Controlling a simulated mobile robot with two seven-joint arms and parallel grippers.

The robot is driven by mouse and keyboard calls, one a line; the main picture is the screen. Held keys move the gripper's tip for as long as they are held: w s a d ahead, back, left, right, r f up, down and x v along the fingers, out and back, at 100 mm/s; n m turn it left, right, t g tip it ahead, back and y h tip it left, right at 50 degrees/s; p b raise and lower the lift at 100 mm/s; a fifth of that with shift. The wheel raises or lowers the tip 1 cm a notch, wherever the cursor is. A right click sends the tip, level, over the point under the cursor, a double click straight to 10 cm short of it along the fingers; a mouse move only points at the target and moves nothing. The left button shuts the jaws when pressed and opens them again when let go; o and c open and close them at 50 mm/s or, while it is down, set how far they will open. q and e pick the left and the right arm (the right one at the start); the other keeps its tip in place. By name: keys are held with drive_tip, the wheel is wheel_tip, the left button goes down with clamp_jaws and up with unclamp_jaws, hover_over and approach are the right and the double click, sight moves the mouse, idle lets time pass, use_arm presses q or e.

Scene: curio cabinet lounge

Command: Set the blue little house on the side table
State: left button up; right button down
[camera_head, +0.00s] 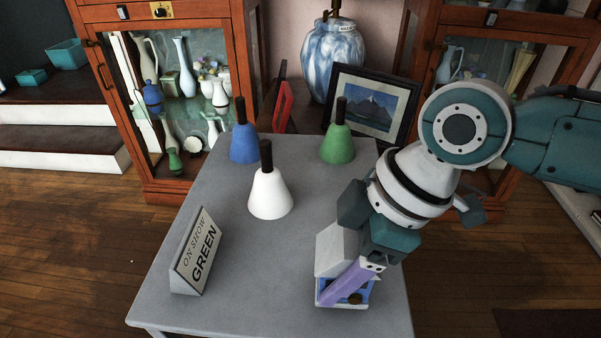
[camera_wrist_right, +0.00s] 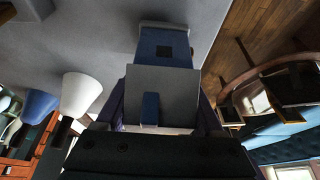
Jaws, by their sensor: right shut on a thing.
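The blue little house (camera_head: 329,298) has blue walls and a pale grey roof. It is over the front right part of the grey side table (camera_head: 230,300). My right gripper (camera_head: 347,284) is shut on it from above, with a purple finger across its side. In the right wrist view the house (camera_wrist_right: 166,45) shows a blue wall with a dark square window, between the fingers of the right gripper (camera_wrist_right: 163,112). Whether its base touches the tabletop is hard to tell. My left gripper is not in view.
On the table stand a blue bell (camera_head: 244,147), a white bell (camera_head: 270,195), a green bell (camera_head: 338,147) and a sign reading "ON SHOW GREEN" (camera_head: 196,252). A framed picture (camera_head: 372,105) and a marbled vase lamp (camera_head: 333,55) are behind. The table's front middle is clear.

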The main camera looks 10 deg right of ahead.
drive_tip(key=shift+f, duration=0.3)
drive_tip(key=shift+f, duration=0.15)
unclamp_jaws()
